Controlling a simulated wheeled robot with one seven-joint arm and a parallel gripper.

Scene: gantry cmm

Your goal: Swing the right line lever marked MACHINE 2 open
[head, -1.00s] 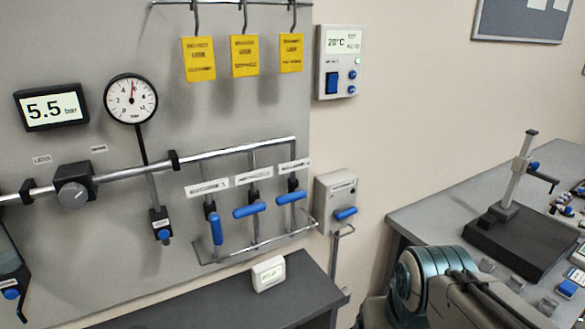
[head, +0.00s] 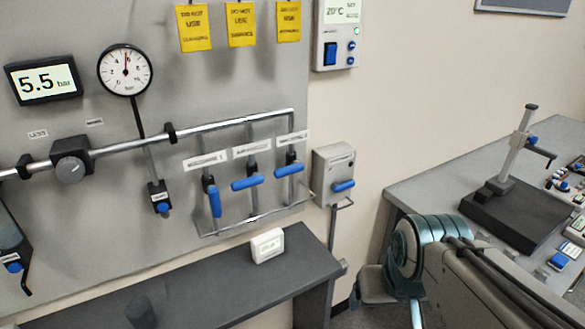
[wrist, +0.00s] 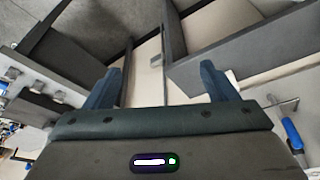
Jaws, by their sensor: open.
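The right line lever (head: 289,169) has a blue handle lying roughly crosswise to its vertical pipe, below a white label (head: 292,137) too blurred to read surely. The middle lever (head: 246,183) also lies crosswise. The left lever (head: 215,202), under a label that seems to read MACHINE 1, points down along its pipe. My gripper (wrist: 160,82) is open and empty in the wrist view, its two fingers wide apart. It does not show clearly in the head view and is not touching any lever. A blue handle (wrist: 293,136) shows at the wrist view's right; I cannot tell which.
A dark bench (head: 200,285) with a small white display box (head: 267,246) stands below the levers. A grey box with a blue handle (head: 343,186) is on the wall to their right. A worktop with a stand (head: 515,222) is further right. Yellow tags (head: 241,24) hang above.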

